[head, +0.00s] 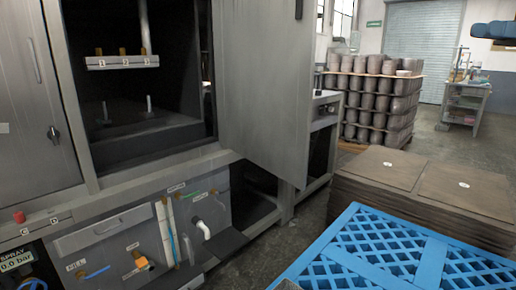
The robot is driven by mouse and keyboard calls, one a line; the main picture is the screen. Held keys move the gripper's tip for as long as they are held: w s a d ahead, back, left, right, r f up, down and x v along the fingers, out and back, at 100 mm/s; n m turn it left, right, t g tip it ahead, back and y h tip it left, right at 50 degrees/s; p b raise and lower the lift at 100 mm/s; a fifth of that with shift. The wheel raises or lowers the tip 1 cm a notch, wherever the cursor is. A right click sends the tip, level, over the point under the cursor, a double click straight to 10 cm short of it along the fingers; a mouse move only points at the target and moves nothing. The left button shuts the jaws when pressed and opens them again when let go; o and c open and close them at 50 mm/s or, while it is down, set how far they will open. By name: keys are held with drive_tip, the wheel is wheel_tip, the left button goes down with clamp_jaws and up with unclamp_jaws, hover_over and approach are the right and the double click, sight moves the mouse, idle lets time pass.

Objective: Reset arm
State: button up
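My gripper's fingers cannot be made out in the head view. A dark blue rounded part (494,30) juts in at the top right edge; it may be part of my arm, but I cannot tell. The grey machine cabinet (84,190) stands at the left with its door (262,90) swung open to the right. Its dark chamber holds a bar with brass-coloured fittings (122,61) and upright pegs. I see no pan in it.
A blue lattice pallet or crate (408,262) fills the lower right. Brown flat-topped stacks (400,172) stand behind it, and several stacked pots (370,100) further back. A small workbench (465,100) is at the back right. Some grey floor (432,140) is clear.

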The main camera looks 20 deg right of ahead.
drive_tip(key=w+a+f+m+t+h+p, duration=0.1)
drive_tip(key=w+a+f+m+t, duration=0.3)
drive_tip(key=f, duration=0.7)
drive_tip(key=w+a+f+m+g+h+p, duration=0.1)
drive_tip(key=w+a+f+m, duration=0.2)
drive_tip(key=w+a+f, duration=0.5)
drive_tip(key=w+a+f+m+t+h+p, duration=0.1)
drive_tip(key=w+a+f+m+t, duration=0.2)
drive_tip(key=f, duration=1)
drive_tip(key=s+a+f+m+h+p, duration=0.1)
drive_tip(key=s+a+f+m+h, duration=0.3)
drive_tip(key=a+f, duration=0.6)
drive_tip(key=s+a+f+m+h+p, duration=0.1)
drive_tip(key=s+a+f+m+h, duration=0.15)
drive_tip(key=s+a+f, duration=0.75)
drive_tip(key=s+a+f+m+h+p, duration=0.1)
drive_tip(key=s+a+f+h, duration=0.25)
drive_tip(key=s, duration=0.65)
drive_tip(key=s+a+f+m+h+p, duration=0.1)
drive_tip(key=s+a+f+h, duration=0.2)
drive_tip(key=s, duration=0.7)
drive_tip(key=s+d+r+n+t+h+p, duration=0.1)
drive_tip(key=s+d+r+n+t+p, duration=0.1)
drive_tip(key=s+r, duration=1.8)
wheel_tip(320, 180, up, 3)
drive_tip(key=shift+s+d+f+n+t+p, duration=0.2)
drive_tip(key=shift+n+t+p, duration=0.35)
drive_tip(key=shift+n, duration=0.5)
